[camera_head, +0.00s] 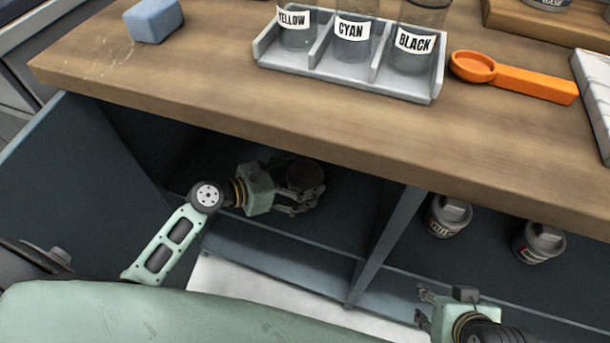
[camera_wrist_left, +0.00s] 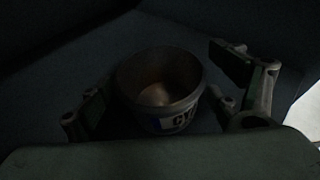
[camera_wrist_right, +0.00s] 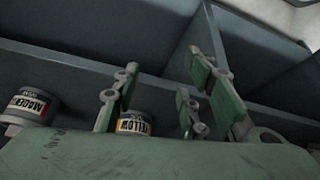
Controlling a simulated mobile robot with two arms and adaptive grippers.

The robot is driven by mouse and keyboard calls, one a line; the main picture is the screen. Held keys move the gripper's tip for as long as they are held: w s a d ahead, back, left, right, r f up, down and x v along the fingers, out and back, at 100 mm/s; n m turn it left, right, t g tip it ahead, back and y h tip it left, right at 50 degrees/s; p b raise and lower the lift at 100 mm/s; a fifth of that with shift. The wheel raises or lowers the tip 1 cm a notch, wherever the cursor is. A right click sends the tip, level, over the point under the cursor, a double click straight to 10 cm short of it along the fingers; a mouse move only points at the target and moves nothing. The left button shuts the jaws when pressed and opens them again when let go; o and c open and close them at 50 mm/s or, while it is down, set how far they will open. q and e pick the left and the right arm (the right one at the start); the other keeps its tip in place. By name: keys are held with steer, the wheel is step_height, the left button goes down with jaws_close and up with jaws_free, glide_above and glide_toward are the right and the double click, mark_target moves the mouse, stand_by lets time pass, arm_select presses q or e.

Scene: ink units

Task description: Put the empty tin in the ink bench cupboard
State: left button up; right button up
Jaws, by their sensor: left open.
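The empty tin (camera_head: 304,174), dark and open-topped, stands in the shadowed left compartment of the bench cupboard (camera_head: 385,245). In the left wrist view the tin (camera_wrist_left: 163,92) shows a bare inside and a label starting "CY". My left gripper (camera_head: 303,197) is inside that compartment. Its fingers are spread on either side of the tin, with a gap visible in the left wrist view. Whether the tin's base rests fully on the floor is too dark to tell. My right gripper (camera_head: 421,305) is open and empty, in front of the right compartment.
The right compartment holds a yellow-labelled tin (camera_wrist_right: 134,124) and a magenta-labelled tin (camera_wrist_right: 31,106). A divider (camera_head: 388,240) separates the compartments. On the bench top (camera_head: 200,85) are a rack (camera_head: 345,78) of ink jars, an orange scoop (camera_head: 520,80) and a blue-grey block (camera_head: 153,20).

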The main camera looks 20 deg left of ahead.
arm_select(q)
steer(key=shift+p+v, duration=0.4)
steer(key=shift+v, duration=0.8)
steer(key=p+v, duration=0.2)
steer(key=v, duration=0.4)
steer(key=shift+r, duration=0.1)
steer(key=shift+v, duration=1.1)
steer(key=shift+s+d+m, duration=0.15)
steer(key=shift+s+m, duration=0.1)
steer(key=shift+m, duration=0.05)
steer(key=s+d+f+m+g+y, duration=0.3)
steer(key=s+d+f+m+g, duration=0.45)
steer(key=m, duration=1.05)
steer(key=s+a+m+y, duration=0.5)
steer(key=s+m+y, duration=0.1)
steer(key=m, duration=0.4)
steer(key=shift+s+a+m+t, duration=0.35)
steer(key=shift+s+m, duration=0.05)
steer(key=shift+s, duration=0.3)
arm_select(e)
steer(key=shift+s+d+f+g, duration=0.25)
steer(key=shift+s+f+g, duration=0.2)
steer(key=shift+s+f, duration=0.15)
steer(key=shift+s+d+f+g, duration=0.2)
steer(key=shift+s+f+g, duration=0.25)
steer(key=shift+s, duration=0.2)
